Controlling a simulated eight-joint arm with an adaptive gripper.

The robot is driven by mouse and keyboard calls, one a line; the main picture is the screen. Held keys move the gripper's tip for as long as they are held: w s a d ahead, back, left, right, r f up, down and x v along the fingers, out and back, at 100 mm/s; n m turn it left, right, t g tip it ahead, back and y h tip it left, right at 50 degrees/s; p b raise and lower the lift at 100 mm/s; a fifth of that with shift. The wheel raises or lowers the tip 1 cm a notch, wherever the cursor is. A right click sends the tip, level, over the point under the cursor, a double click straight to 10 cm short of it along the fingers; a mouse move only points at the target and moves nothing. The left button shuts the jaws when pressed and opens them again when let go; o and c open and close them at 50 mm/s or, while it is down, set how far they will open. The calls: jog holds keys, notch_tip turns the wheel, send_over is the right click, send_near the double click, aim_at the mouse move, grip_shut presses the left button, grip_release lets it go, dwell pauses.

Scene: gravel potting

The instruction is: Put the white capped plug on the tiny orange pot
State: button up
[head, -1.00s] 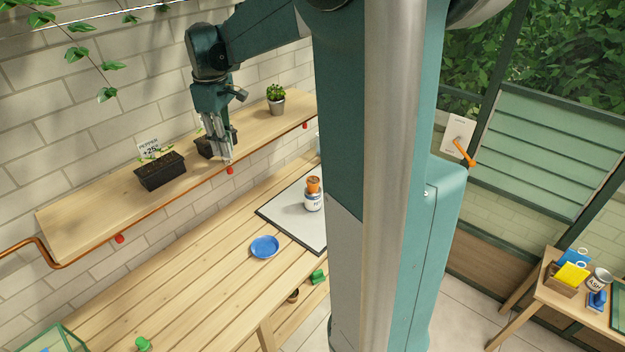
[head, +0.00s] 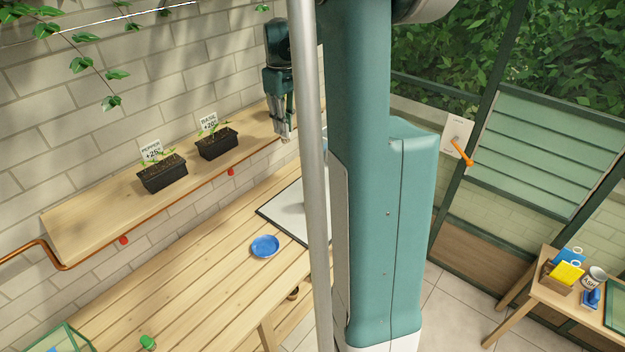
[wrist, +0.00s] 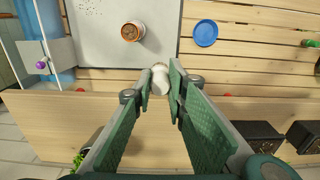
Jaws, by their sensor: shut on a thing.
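My gripper (head: 287,134) hangs in front of the wall shelf, to the right of the planters in the head view. In the wrist view my gripper (wrist: 161,80) is shut on the white capped plug (wrist: 160,74), which shows between its fingertips. The tiny orange pot (wrist: 132,31) stands on the grey mat, apart from the plug, up and to the left of it in the wrist view. It is seen from above with a dark inside. In the head view my own body hides the pot.
The grey mat (head: 284,213) lies on the slatted bench, with a blue saucer (head: 265,246) beside it. The shelf (head: 105,205) carries a pepper planter (head: 162,175) and a basil planter (head: 218,145). A leafy potted plant (wrist: 82,158) shows low in the wrist view.

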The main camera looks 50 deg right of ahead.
jog(key=s+d+f+m+p, duration=0.15)
jog(key=s+d, duration=0.25)
jog(key=d, duration=0.6)
send_over(313, 180)
notch_tip(313, 180, down, 10)
jog(key=shift+f, duration=0.15)
jog(key=shift+f+m, duration=0.1)
jog(key=shift+m, duration=0.15)
jog(key=shift+f, duration=2.8)
jog(key=shift+f, duration=2.1)
jog(key=shift+f, duration=0.15)
